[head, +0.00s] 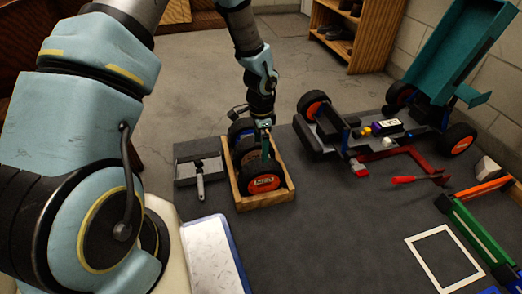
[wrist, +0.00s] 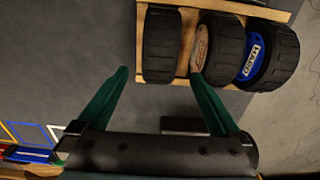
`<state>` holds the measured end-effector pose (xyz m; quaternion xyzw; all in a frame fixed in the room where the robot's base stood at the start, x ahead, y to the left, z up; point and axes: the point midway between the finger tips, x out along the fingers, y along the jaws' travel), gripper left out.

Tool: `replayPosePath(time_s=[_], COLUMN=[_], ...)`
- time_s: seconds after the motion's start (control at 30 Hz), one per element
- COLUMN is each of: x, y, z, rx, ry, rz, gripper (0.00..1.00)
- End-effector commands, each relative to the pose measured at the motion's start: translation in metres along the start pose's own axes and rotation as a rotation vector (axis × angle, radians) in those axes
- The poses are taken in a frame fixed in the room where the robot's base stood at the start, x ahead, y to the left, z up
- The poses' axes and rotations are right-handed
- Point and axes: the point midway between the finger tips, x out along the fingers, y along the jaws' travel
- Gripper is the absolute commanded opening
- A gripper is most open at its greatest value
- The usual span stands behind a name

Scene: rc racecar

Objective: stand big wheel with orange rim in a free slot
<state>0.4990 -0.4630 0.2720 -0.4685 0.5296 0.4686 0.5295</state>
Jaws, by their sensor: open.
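The big wheel with the orange rim (head: 264,184) stands upright at the near end of the wooden rack (head: 242,205), rim facing the head camera. In the wrist view it appears to be the leftmost black tyre (wrist: 162,45), seen edge-on with its rim hidden. My gripper (head: 265,128) is above the rack. In the wrist view my gripper (wrist: 158,78) is open and empty, its green fingertips to either side of that tyre's lower end. A tan-rimmed wheel (wrist: 207,45) and a blue-rimmed wheel (wrist: 265,55) stand beside it in the rack.
A grey tray with a tool (head: 199,177) lies left of the rack. The toy car (head: 385,130), with orange-rimmed wheels, stands to the right, near red parts (head: 415,162). A white square frame (head: 443,258) lies at front right. Floor mat between rack and frame is clear.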

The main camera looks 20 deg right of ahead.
Motion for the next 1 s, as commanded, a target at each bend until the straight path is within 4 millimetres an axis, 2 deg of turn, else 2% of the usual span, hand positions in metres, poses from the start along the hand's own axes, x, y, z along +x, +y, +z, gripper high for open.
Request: replayPosePath(time_s=[0.03,0.13,0.43,0.57,0.67,0.77,0.9,1.0], x=[-0.013,-0.023,-0.031,-0.048,-0.081,-0.122,-0.174,-0.203], y=[0.000,0.000,-0.001,-0.008,-0.018,-0.021,-0.004,0.017], z=[0.000,0.000,0.001,0.021,0.059,0.113,0.187,0.231], rx=[0.000,-0.001,-0.004,-0.084,-0.253,-0.492,-0.855,-1.106], ry=[0.001,0.001,0.000,-0.003,-0.007,-0.006,0.010,0.035], rz=[-0.001,-0.001,-0.001,-0.013,-0.034,-0.059,-0.086,-0.100], gripper=[1.00,1.00,1.00,1.00,1.00,1.00,1.00,1.00])
